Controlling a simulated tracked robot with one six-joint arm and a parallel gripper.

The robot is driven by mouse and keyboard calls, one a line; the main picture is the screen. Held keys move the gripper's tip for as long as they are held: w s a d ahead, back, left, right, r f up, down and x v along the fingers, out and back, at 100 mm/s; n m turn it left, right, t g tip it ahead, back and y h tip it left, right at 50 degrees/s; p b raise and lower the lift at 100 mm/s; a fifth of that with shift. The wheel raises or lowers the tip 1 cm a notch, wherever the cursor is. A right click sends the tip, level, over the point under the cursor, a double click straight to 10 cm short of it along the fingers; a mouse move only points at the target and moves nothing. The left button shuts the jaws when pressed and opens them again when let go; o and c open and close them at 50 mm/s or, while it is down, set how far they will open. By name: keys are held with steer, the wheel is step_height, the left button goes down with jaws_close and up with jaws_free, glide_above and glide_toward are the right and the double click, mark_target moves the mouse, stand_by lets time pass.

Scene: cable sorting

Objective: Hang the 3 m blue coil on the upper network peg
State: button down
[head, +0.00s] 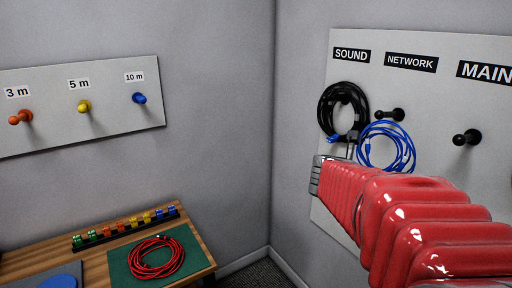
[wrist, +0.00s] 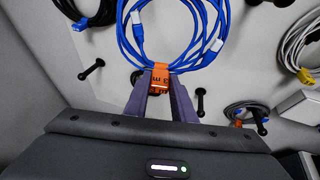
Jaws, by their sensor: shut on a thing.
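In the wrist view the blue coil (wrist: 122,38) shows as loops above the jaws. My gripper (wrist: 160,88) is shut on its orange tag (wrist: 160,79), which is only partly readable. The black upper peg under the NETWORK label (head: 390,114) is bare. In the head view it appears just above the coil's top, outside the loop. The coil's depth from the board is hard to tell.
A black coil (head: 329,104) hangs under SOUND, close left of the blue coil. A bare peg (head: 466,137) is at right. The wrist view shows a pale coil (wrist: 292,50) and bare lower pegs (wrist: 200,103). A red coil (head: 145,268) lies on a green mat.

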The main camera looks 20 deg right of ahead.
steer(key=w+a+f+n+t+y, duration=0.2)
steer(key=w+a+f+n+t, duration=0.1)
steer(key=w+a+f, duration=0.55)
steer(key=w+a+f+n+t+y, duration=0.1)
steer(key=a+f, duration=0.3)
steer(key=a, duration=0.6)
steer(key=w+a+f+n+t+y, duration=0.2)
steer(key=w+a+f+n+y, duration=0.1)
steer(key=a, duration=0.7)
steer(key=w+a+f+n+t+y, duration=0.2)
steer(key=a+f+n, duration=0.1)
steer(key=a+f, duration=0.4)
steer(key=a, duration=0.3)
steer(key=shift+w+y, duration=0.3)
steer(key=shift+w, duration=0.05)
steer(key=shift+a+f, duration=0.1)
